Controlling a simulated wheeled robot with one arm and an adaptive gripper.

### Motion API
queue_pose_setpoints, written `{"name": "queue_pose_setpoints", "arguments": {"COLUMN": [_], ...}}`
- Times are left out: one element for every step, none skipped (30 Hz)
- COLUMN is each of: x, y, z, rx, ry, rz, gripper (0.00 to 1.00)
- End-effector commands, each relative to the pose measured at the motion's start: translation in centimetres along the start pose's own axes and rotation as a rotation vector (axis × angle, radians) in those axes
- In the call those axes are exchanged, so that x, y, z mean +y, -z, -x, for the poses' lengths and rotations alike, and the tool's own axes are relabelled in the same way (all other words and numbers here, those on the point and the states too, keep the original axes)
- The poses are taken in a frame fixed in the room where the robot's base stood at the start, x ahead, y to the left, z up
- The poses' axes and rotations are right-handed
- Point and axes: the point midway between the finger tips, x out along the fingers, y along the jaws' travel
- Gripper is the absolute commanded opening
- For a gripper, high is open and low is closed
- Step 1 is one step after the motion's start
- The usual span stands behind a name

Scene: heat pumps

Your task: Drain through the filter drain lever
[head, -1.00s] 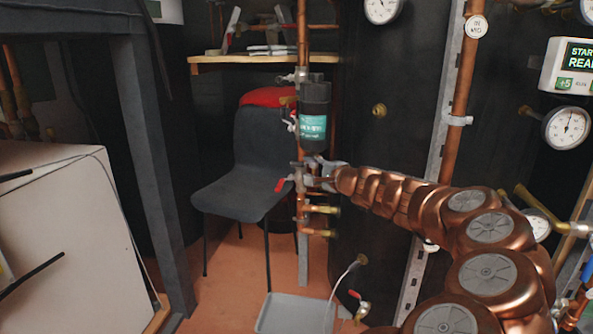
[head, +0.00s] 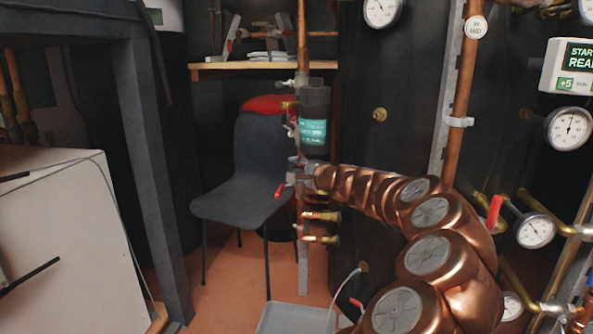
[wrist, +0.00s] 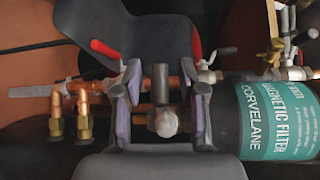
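The filter (head: 313,135) is a black canister with a teal label on the copper pipe, and it fills the right of the wrist view (wrist: 275,115). My gripper (head: 305,176) is just below it at the pipe fittings. In the wrist view my gripper (wrist: 161,90) has its two fingers apart, with a dark grey stub (wrist: 160,84) and a round metal fitting (wrist: 166,122) between them. I cannot tell whether they touch. A red-handled lever (head: 281,189) is left of the gripper; it also shows in the wrist view (wrist: 103,48). Which lever drains the filter is unclear.
Brass drain stubs (head: 322,216) stick out below. A grey tray (head: 290,318) with a clear hose (head: 343,285) is on the floor. A chair (head: 245,180) stands behind the pipe. A dark cylinder (head: 385,80) and gauges (head: 536,231) are close on the right.

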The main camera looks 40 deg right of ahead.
Motion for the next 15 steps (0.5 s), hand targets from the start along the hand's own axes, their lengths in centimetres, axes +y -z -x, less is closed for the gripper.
{"name": "queue_pose_setpoints", "arguments": {"x": [-0.01,0.0,0.0,0.0,0.01,0.0,0.0,0.0,0.0,0.0,0.01,0.01,0.01,0.0,0.0], "y": [0.01,0.0,0.01,0.01,0.01,0.0,0.01,0.01,0.01,0.01,0.0,0.0,0.01,0.01,0.01], "z": [0.01,0.01,0.01,0.01,0.01,0.02,0.02,0.02,0.02,0.02,0.02,0.02,0.02,0.03,0.03], "rx": [0.0,0.0,0.0,0.0,0.0,0.0,0.0,0.0,0.0,0.0,0.0,0.0,0.0,0.0,0.0], "ry": [0.0,0.0,0.0,0.0,0.0,0.0,0.0,0.0,0.0,0.0,0.0,0.0,0.0,0.0,0.0], "rz": [0.0,0.0,0.0,0.0,0.0,0.0,0.0,0.0,0.0,0.0,0.0,0.0,0.0,0.0,0.0], "gripper": [0.33,0.3,0.26,0.23,0.2,0.15,0.12,0.09,0.05,0.02,0.0,0.0,0.0,0.0,0.0]}}
